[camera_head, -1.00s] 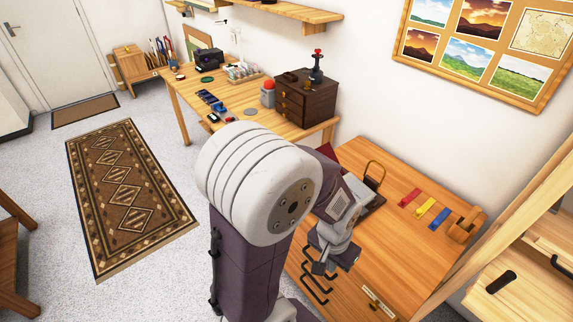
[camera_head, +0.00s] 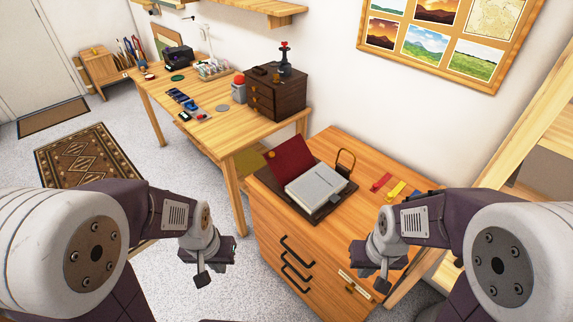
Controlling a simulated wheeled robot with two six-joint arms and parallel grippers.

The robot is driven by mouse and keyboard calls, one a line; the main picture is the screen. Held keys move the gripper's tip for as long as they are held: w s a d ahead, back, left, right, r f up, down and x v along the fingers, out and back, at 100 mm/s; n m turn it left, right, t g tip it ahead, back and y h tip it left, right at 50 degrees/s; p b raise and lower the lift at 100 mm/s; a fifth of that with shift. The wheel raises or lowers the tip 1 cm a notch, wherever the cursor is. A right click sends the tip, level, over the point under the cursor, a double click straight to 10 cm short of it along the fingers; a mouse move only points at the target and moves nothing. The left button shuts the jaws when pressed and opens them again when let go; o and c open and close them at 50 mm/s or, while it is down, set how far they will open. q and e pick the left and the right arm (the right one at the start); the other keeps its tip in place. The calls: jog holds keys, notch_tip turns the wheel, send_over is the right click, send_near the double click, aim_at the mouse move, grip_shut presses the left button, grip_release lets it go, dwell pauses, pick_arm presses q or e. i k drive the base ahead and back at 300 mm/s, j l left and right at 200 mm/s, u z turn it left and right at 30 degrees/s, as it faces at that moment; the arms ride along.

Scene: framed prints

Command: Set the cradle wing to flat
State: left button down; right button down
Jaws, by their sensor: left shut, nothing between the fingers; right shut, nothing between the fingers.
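The cradle (camera_head: 333,207) is a dark board on the wooden cabinet, in the middle of the head view. A red wing (camera_head: 291,158) stands tilted up at its left side. My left gripper (camera_head: 202,278) is shut and empty, left of the cabinet and apart from the cradle. My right gripper (camera_head: 363,270) is shut and empty, at the front right of the cradle and apart from it. It hides part of the cabinet top.
A brass loop stand (camera_head: 345,160) rises behind the book. Red, yellow (camera_head: 395,189) and blue strips lie to the right on the cabinet (camera_head: 275,222). A workbench (camera_head: 215,126) with a dark drawer box (camera_head: 277,92) stands behind left.

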aim_at(288, 161)
jog(key=i+j+z, duration=0.25)
jog(key=z, duration=0.15)
jog(key=i+j+z, duration=0.45)
jog(key=k+l, duration=0.1)
